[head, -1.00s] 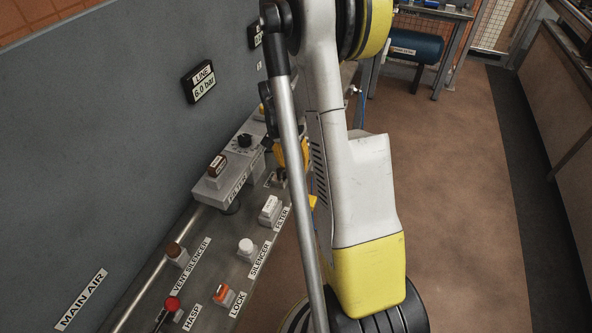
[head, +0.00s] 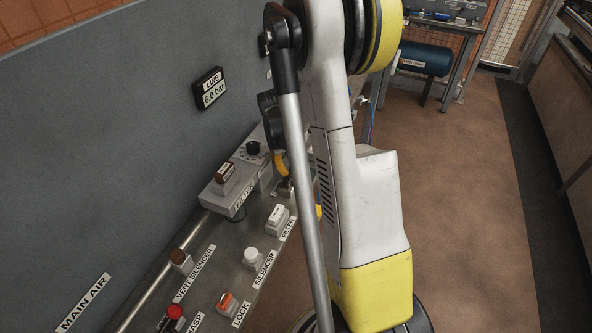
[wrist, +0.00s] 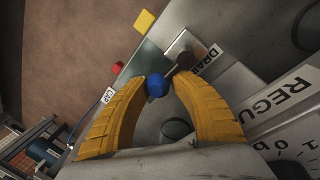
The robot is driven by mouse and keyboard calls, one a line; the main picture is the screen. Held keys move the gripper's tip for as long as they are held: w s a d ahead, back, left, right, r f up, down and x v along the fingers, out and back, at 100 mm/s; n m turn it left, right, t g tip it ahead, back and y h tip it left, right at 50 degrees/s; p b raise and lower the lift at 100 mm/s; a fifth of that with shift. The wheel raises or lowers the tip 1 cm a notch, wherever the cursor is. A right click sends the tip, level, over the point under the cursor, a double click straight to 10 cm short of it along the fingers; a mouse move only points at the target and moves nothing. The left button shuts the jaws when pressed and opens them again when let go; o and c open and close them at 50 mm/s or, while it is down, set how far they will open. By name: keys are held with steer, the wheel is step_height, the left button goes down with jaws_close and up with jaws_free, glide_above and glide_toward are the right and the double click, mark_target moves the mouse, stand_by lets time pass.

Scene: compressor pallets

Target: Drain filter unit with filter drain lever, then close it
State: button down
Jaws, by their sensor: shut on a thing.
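A dark round end on a pale block (wrist: 184,52) lies just beyond the right fingertip, beside a DRAIN label (wrist: 208,63). I cannot tell which of these parts is joined to the lever's shaft. In the head view my arm hides most of the gripper and the drain.
The gauge (head: 210,88) reads LINE 6.0 bar. A spare filter block (head: 276,215), silencer (head: 252,257), orange lock (head: 227,302) and red hasp (head: 174,313) stand on the shelf. A REGULATOR label (wrist: 286,92) is close to the right finger. Open floor (head: 455,180) lies right.

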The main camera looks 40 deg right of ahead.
steer(key=shift+a+n, duration=0.25)
steer(key=shift+n, duration=0.25)
steer(key=c, duration=1.2)
jaws_free()
steer(key=r, duration=0.4)
steer(key=a+r, duration=0.1)
steer(key=r, duration=0.3)
steer(key=a+r, duration=0.1)
steer(key=r, duration=0.2)
steer(key=shift+w+a+r, duration=0.15)
steer(key=shift+w+r, duration=0.15)
steer(key=shift+r, duration=0.1)
